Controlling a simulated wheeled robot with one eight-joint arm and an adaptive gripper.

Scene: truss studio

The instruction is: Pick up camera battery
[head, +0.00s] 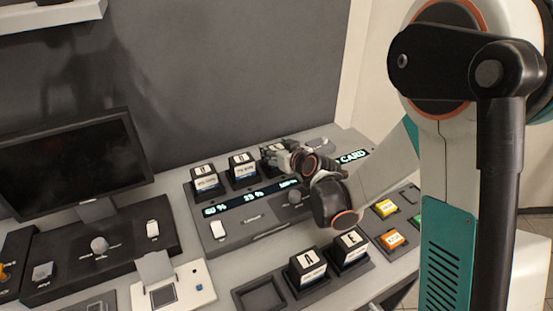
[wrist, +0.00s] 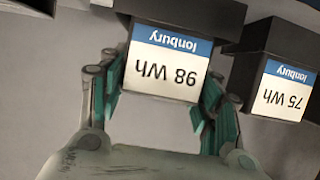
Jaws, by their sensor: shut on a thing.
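The camera battery (wrist: 166,62) in my grip is a dark block with a white and blue label reading 98 Wh, upside down in the wrist view. My gripper (wrist: 160,112) has its teal finger pads on both sides of it, shut on it. In the head view my gripper (head: 277,158) is at the right end of the charger's back row, largely covering the held battery. Two similar batteries, the left one (head: 205,182) and the middle one (head: 243,169), stand in that row. A 75 Wh battery (wrist: 284,88) is close beside the held one in the wrist view.
The charger (head: 237,222) has lit percentage displays. Two more batteries (head: 307,270) (head: 349,250) stand in front, right of an empty tray (head: 262,294). Yellow (head: 385,208) and orange (head: 392,238) blocks lie right. A monitor (head: 75,163) stands left.

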